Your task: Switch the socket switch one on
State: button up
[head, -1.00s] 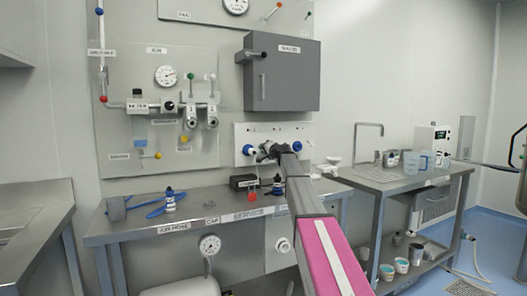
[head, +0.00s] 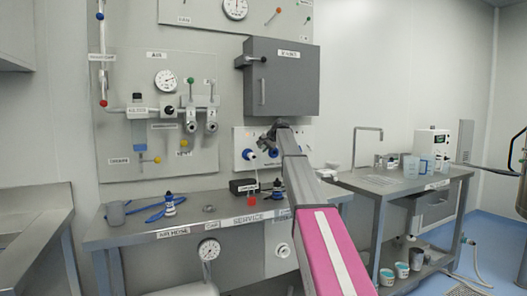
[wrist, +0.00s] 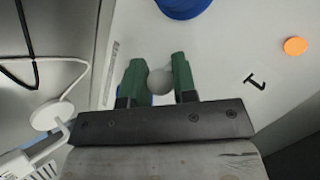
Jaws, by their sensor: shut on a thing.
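A white socket panel (head: 240,138) with blue round sockets (head: 248,154) is on the wall under the grey cabinet. My gripper (head: 268,137) is in front of its upper part, and my arm covers much of the panel's middle. In the wrist view, my gripper's green fingers (wrist: 159,72) are shut on a small grey ball-shaped knob (wrist: 160,80), apparently socket switch one. A label "1" (wrist: 255,82) is to its right, with an orange disc (wrist: 294,46) beyond. A blue socket (wrist: 184,6) is cut off at the top edge. The knob's base is hidden.
The grey cabinet (head: 282,80) juts out just above my gripper. A steel bench (head: 190,231) below holds a blue hose (head: 160,209) and small bottles. A side table (head: 400,180) with cups stands right. A black cable and white cord show left in the wrist view.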

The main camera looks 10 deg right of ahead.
jog(key=shift+w+r+g+h, duration=0.2)
jog(key=shift+r+g+h, duration=0.15)
jog(key=shift+g, duration=0.35)
jog(key=o, duration=0.9)
jog(key=shift+s+r, duration=0.1)
jog(key=v, duration=1)
jog(key=shift+s+d+r, duration=0.1)
jog(key=shift+r, duration=0.15)
